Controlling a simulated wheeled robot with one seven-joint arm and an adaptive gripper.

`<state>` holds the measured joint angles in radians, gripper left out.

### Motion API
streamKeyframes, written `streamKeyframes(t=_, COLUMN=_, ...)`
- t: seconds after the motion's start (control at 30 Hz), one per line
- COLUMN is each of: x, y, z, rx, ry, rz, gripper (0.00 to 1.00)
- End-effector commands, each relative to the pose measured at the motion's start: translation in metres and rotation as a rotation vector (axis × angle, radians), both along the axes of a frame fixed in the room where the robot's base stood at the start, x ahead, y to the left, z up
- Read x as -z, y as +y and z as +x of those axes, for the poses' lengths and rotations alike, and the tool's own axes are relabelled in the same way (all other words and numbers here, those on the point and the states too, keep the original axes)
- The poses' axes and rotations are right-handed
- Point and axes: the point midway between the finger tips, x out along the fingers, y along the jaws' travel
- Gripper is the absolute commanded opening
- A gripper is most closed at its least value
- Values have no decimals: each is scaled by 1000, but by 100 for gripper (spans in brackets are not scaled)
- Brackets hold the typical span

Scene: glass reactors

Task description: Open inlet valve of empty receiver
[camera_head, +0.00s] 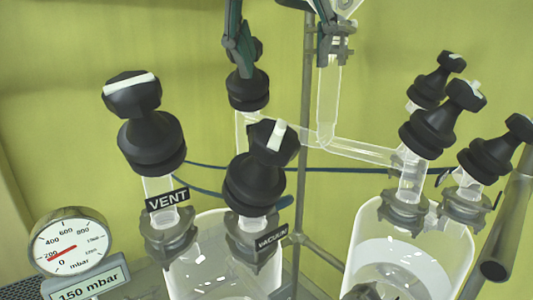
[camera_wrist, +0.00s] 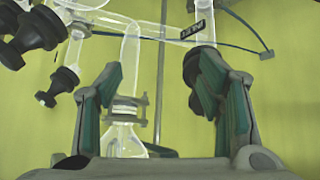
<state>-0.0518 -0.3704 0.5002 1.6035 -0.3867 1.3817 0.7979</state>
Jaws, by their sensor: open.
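In the head view, the left receiver (camera_head: 210,270) is a clear glass vessel with no clear liquid level visible. Its black inlet valve (camera_head: 247,90) stands at the back, on the tube joining both receivers. My gripper (camera_head: 286,52) is open and empty at the top, its left finger overlapping the top of that valve's knob. Contact cannot be told. In the wrist view my open gripper (camera_wrist: 157,72) has a black valve (camera_wrist: 190,70) partly hidden behind its right finger. The right receiver (camera_head: 455,240) shows a pale level inside; several black valves stand above it, including one (camera_head: 430,120) by the tube.
The vent valve (camera_head: 150,125) and vacuum valve (camera_head: 258,175) stand in front on the left receiver. A gauge (camera_head: 70,245) reads 150 mbar. A metal rod (camera_head: 307,130) and glass downtube (camera_head: 328,95) rise near my gripper. Blue hoses (camera_head: 340,170) run behind.

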Motion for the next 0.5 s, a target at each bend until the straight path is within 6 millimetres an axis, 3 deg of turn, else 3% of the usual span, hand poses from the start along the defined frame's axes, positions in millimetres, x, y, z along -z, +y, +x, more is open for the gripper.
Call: streamKeyframes(t=0.5, x=75, y=-54, z=-4, rx=-62, ry=80, rz=-20, gripper=61)
